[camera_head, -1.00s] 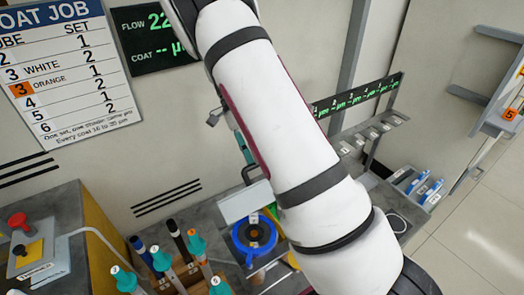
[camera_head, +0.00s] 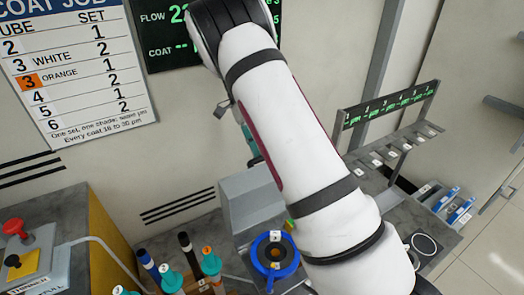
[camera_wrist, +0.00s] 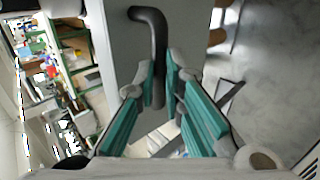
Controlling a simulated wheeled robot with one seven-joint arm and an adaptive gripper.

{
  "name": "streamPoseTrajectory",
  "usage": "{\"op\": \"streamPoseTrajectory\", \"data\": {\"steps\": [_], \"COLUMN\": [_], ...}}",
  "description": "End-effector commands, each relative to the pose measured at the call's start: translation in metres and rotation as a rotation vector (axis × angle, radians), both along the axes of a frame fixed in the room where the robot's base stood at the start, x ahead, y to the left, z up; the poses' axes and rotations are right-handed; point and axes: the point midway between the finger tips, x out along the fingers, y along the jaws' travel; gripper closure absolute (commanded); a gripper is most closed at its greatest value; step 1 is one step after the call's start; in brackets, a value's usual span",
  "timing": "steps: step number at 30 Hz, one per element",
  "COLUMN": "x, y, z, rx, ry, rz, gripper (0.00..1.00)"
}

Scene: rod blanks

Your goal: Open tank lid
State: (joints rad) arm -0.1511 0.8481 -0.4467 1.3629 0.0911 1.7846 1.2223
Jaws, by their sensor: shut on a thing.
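The tank lid appears as a pale grey panel (camera_head: 248,208), seen left of my arm in the head view. In the wrist view the grey panel (camera_wrist: 117,60) lies behind a dark bent bar handle (camera_wrist: 154,28). My gripper (camera_wrist: 160,82) is shut on this handle, with a teal-padded finger on each side of the bar. In the head view my white arm hides most of the gripper and the handle; only a bit of teal shows beside the arm. How far the lid is tilted, and the tank's inside, I cannot tell.
A blue ring-shaped holder (camera_head: 274,262) stands just in front of the panel. Teal-capped rods (camera_head: 211,262) stand at the lower left. A box with a red button (camera_head: 14,227) is at far left. A slotted rack (camera_head: 395,150) and blue items (camera_head: 455,210) are at right.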

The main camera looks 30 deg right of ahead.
Motion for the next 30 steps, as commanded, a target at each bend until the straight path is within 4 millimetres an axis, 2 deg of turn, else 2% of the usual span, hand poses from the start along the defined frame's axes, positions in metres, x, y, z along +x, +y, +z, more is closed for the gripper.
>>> {"op": "streamPoseTrajectory", "data": {"steps": [1,16,17,18,19,20,30], "x": [-0.0051,-0.0047,-0.0047,-0.0048,-0.0047,-0.0046,-0.0044], "y": [0.0023,0.0025,0.0025,0.0023,0.0021,0.0018,0.0007], "z": [-0.0281,-0.0271,-0.0271,-0.0273,-0.0267,-0.0261,-0.0214], "rx": [0.008,0.008,0.008,0.007,0.006,0.006,0.002], "ry": [0.036,0.054,0.054,0.055,0.055,0.054,0.052], "rz": [-0.002,-0.003,-0.003,-0.003,-0.003,-0.002,-0.002], "gripper": [1.00,1.00,0.85,0.76,0.70,0.67,0.67]}}
